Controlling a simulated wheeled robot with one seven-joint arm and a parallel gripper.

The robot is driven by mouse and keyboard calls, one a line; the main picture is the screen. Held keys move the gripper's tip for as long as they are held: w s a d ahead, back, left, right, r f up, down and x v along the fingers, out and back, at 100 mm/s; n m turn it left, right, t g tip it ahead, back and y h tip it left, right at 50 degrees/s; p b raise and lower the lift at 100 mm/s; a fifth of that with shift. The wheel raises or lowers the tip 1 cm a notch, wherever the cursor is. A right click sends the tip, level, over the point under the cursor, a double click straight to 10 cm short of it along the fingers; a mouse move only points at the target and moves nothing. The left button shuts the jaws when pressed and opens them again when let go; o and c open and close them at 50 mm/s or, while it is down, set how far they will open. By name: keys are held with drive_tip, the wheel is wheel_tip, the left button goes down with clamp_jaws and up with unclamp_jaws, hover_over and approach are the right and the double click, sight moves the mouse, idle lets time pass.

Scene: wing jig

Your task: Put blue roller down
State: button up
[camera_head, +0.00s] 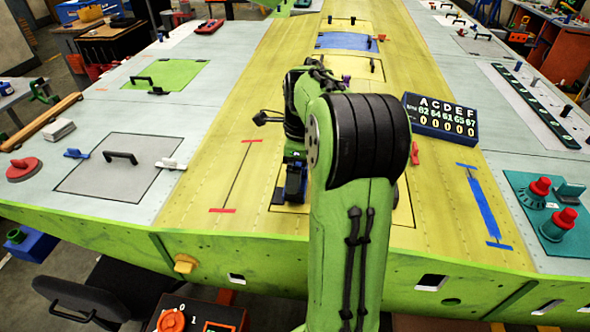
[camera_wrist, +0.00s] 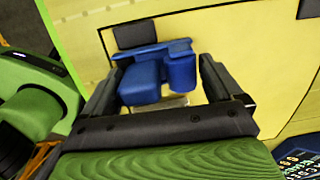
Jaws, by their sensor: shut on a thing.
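The blue roller (camera_wrist: 150,75) shows in the wrist view as a blocky blue piece between the two dark fingers of my gripper (camera_wrist: 162,68). My gripper is shut on it, and the fingers hide parts of its sides. A dark flat patch lies just beyond it on the yellow panel (camera_wrist: 250,50). In the head view my gripper (camera_head: 291,188) is low over the yellow middle strip of the wing (camera_head: 225,130), left of my green arm. The roller is mostly hidden there, and I cannot tell whether it touches the surface.
A display box (camera_head: 440,120) stands to the right of my arm. A blue stripe (camera_head: 482,205) and a red-ended line (camera_head: 236,176) mark the surface. A red handle (camera_head: 415,153) lies close to my arm. The yellow surface to the left is mostly clear.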

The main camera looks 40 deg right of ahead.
drive_tip(key=shift+f+b, duration=0.3)
drive_tip(key=shift+f, duration=0.1)
drive_tip(key=o, duration=0.6)
wheel_tip(320, 180, up, 13)
drive_tip(key=s+p, duration=0.1)
drive_tip(key=p, duration=0.2)
drive_tip(key=s+a+n+t+h, duration=0.1)
drive_tip(key=s+a+n, duration=0.2)
drive_tip(key=a+n, duration=0.55)
drive_tip(key=s+a+n+t+h, duration=0.1)
drive_tip(key=s+a+n, duration=0.2)
drive_tip(key=a+n, duration=0.55)
drive_tip(key=s+a+f+n+t, duration=0.1)
drive_tip(key=s+a+n, duration=0.1)
drive_tip(key=s+n, duration=0.1)
drive_tip(key=s+a+f+n+y, duration=0.1)
drive_tip(key=s+a+f+n, duration=0.1)
drive_tip(key=s+n, duration=0.1)
drive_tip(key=s+a+f+n+t, duration=0.1)
drive_tip(key=s+a+f+n, duration=0.1)
drive_tip(key=n, duration=0.3)
drive_tip(key=shift+s+a+f+t+y, duration=0.1)
drive_tip(key=shift+s+a+t+y, duration=0.1)
drive_tip(key=shift+s+t+y, duration=0.25)
